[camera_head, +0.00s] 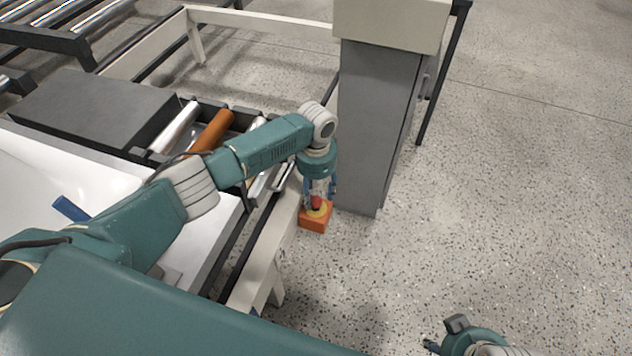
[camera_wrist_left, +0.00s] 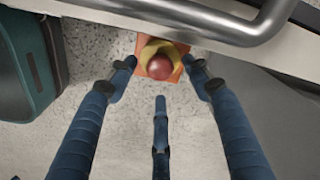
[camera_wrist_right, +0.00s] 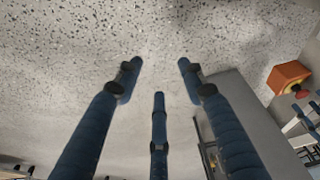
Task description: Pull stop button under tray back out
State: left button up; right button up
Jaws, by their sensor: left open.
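The stop button is a red knob (camera_head: 316,203) on a yellow ring, set on an orange box (camera_head: 314,223) beside the pale conveyor frame. In the left wrist view the red knob (camera_wrist_left: 160,66) shows between the fingertips. My left gripper (camera_head: 319,192) points down over the button and is open, with fingers spread to either side of it; contact cannot be told. My right gripper (camera_head: 431,344) is low at the right in the head view. In the right wrist view its fingers (camera_wrist_right: 160,75) are apart with nothing between them, and the orange box (camera_wrist_right: 288,77) shows at the right.
A grey cabinet post (camera_head: 374,130) stands just right of the button. The pale frame (camera_head: 262,262) and a metal bar (camera_wrist_left: 225,28) run close to the left gripper. Rollers (camera_head: 212,130) and a white tub shell (camera_head: 40,170) lie left. Speckled floor at right is clear.

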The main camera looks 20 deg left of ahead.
pick_arm(q)
jog(key=shift+r+p, duration=0.65)
jog(key=shift+r, duration=0.05)
jog(key=shift+r+p, duration=0.5)
jog(key=shift+p, duration=0.05)
jog(key=shift+r+p, duration=0.45)
jog(key=shift+p, duration=0.05)
pick_arm(e)
notch_tip(320, 180, down, 12)
jog(key=shift+a+g, duration=0.15)
jog(key=shift+g, duration=0.15)
pick_arm(q)
jog(key=shift+f, duration=0.1)
pick_arm(e)
jog(key=shift+r, duration=0.1)
